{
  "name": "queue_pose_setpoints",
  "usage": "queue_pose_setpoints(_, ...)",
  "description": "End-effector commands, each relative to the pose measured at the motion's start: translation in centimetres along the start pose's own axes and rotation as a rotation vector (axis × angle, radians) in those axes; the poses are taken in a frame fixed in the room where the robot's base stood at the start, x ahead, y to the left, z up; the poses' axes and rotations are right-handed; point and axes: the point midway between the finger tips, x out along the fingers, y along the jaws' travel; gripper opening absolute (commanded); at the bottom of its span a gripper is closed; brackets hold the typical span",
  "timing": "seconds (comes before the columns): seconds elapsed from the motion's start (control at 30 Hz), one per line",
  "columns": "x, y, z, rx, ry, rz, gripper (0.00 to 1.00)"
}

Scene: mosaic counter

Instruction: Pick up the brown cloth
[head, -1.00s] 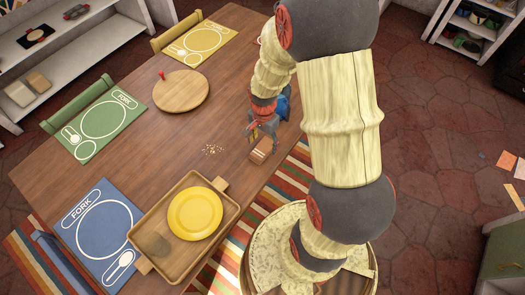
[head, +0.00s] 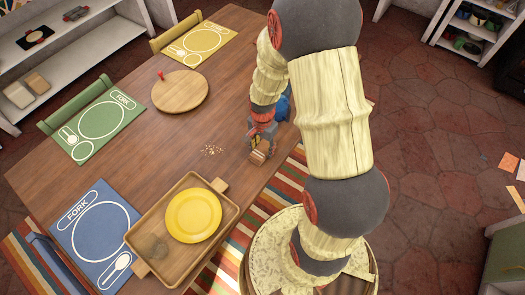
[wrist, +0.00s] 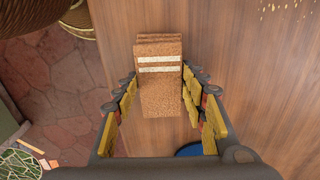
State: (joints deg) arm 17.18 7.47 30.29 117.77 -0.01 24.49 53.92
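The brown cloth (head: 257,158) is folded into a small block near the right edge of the wooden table. In the wrist view the cloth (wrist: 160,95) is brown with white stripes and lies between the two fingers. My gripper (head: 261,143) is right over it, pointing down. In the wrist view my gripper (wrist: 160,82) is open, one finger on each side of the cloth, with narrow gaps at the fingertips. The cloth's lower end is partly hidden by the fingers in the head view.
Crumbs (head: 212,150) lie left of the cloth. A wooden tray (head: 150,228) with a yellow plate (head: 194,215) and a greyish-brown item is nearer. A round board (head: 181,91) and placemats are farther left. A blue object (head: 283,108) is beside my gripper.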

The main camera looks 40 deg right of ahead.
Motion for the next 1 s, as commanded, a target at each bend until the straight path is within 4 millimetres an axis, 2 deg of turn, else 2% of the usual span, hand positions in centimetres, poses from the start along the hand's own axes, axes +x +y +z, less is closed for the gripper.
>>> queue_pose_setpoints(0.4,0.0,0.0,0.0,0.0,0.0,0.0,0.17)
queue_pose_setpoints(0.77,-0.6,0.0,0.0,0.0,0.001,-0.001,0.17)
queue_pose_setpoints(0.87,-1.5,0.0,0.0,0.0,0.001,-0.002,0.17)
queue_pose_setpoints(1.0,-3.8,-0.1,0.0,0.0,0.002,-0.003,0.17)
